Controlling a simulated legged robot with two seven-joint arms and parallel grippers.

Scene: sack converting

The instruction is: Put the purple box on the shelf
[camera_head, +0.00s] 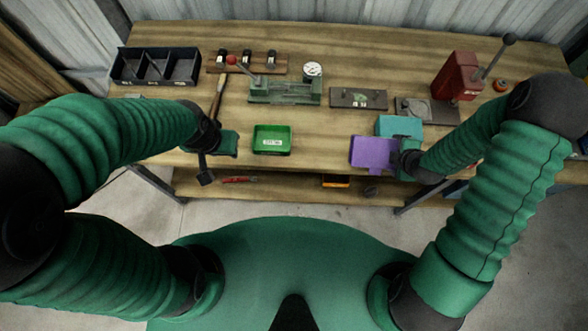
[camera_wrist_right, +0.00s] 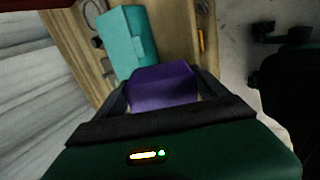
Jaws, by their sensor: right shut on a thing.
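The purple box (camera_head: 373,153) is at the bench's front edge in the head view; it also shows in the right wrist view (camera_wrist_right: 163,85). My right gripper (camera_head: 398,155) is shut on it, with a finger on each side in the wrist view (camera_wrist_right: 165,98). Whether the box touches the bench, I cannot tell. A lower shelf (camera_head: 290,188) runs under the bench top, mostly hidden by it. My left gripper (camera_head: 207,165) is by the front edge, left of the green tray; its fingers are too dark and small to read.
A teal box (camera_head: 398,126) stands just behind the purple box. A green tray (camera_head: 272,139) sits near the front edge. A red tool (camera_head: 239,180) and a yellow-orange item (camera_head: 336,182) lie on the lower shelf. A red press (camera_head: 457,77) and black bin (camera_head: 155,66) stand farther back.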

